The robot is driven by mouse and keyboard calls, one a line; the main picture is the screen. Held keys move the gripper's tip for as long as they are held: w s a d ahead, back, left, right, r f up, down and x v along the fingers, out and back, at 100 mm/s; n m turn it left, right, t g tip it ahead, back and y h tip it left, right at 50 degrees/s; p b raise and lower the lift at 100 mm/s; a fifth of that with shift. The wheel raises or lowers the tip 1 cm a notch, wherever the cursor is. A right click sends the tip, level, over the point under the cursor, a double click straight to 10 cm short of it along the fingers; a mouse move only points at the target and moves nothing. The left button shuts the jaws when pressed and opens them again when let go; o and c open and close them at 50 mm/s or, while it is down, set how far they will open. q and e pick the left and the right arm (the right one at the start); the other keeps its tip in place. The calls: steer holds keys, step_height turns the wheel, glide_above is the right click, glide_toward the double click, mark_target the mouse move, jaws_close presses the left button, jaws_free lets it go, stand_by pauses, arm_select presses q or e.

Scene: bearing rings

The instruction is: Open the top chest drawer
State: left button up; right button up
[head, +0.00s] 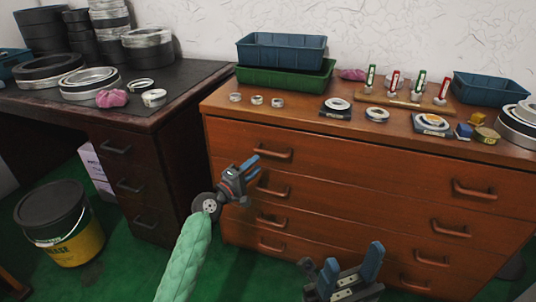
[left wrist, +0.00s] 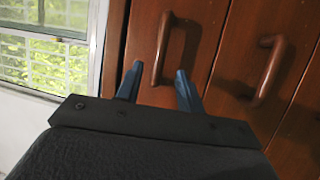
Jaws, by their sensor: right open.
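The brown wooden chest (head: 300,190) has several stacked drawers, and their fronts look flush. The top drawer (head: 350,155) has a left handle (head: 272,153) and a right handle (head: 475,188). My left gripper (head: 254,165) is open in front of the chest's left side, close to the top drawer's left handle. In the left wrist view a curved handle (left wrist: 164,45) stands ahead of the two blue fingers, its near end lined up between the tips. Contact cannot be told. My right gripper (head: 350,268) is open and empty, low before the chest.
A second handle (left wrist: 266,70) shows to the right in the left wrist view. The chest top holds blue bins (head: 282,50), a green bin (head: 285,77) and bearing rings (head: 338,104). A dark desk (head: 130,140) stands left, with a yellow-black bucket (head: 60,225) on the green floor.

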mark_target(269, 153)
arm_select(q)
steer(key=shift+x, duration=3.9)
jaws_close()
